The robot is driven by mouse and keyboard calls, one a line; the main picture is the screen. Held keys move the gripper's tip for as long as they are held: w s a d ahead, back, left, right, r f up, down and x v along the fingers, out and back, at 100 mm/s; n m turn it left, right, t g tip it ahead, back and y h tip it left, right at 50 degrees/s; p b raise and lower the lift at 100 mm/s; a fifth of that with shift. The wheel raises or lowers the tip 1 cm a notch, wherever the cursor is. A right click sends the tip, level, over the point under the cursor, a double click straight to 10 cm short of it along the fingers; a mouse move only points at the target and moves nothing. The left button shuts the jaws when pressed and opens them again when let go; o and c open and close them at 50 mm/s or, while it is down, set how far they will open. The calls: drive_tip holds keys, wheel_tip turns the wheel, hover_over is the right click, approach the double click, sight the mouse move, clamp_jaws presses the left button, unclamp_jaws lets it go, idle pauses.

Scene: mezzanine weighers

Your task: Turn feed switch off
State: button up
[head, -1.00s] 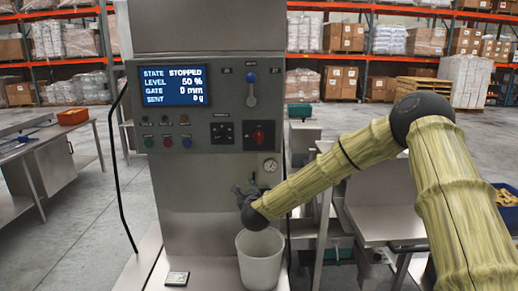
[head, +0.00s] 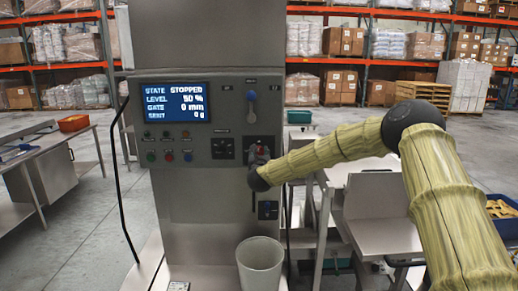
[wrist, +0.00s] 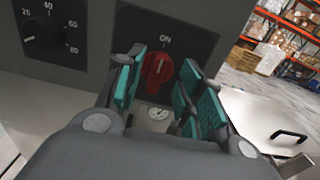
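The feed switch is a red rotary knob (wrist: 157,70) on a black plate marked ON at its top, in the wrist view. Its white pointer line stands about upright, toward ON. My gripper (wrist: 165,82) is open, with teal-padded fingers to the left and right of the knob. I cannot tell whether the fingers touch it. In the head view my gripper (head: 260,158) is at the right side of the panel and covers most of the knob. The display (head: 173,102) reads STATE STOPPED, LEVEL 50 %, GATE 0 mm, SENT 0 g.
A dial (wrist: 42,32) with numbers is left of the knob in the wrist view. A blue-topped lever (head: 251,104) is above my gripper. A pale bucket (head: 260,262) stands below it. A bench (head: 45,165) is at the left, with open floor behind.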

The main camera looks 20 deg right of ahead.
sight(259, 153)
drive_tip(key=shift+p+x, duration=0.4)
drive_tip(key=shift+x, duration=0.95)
clamp_jaws()
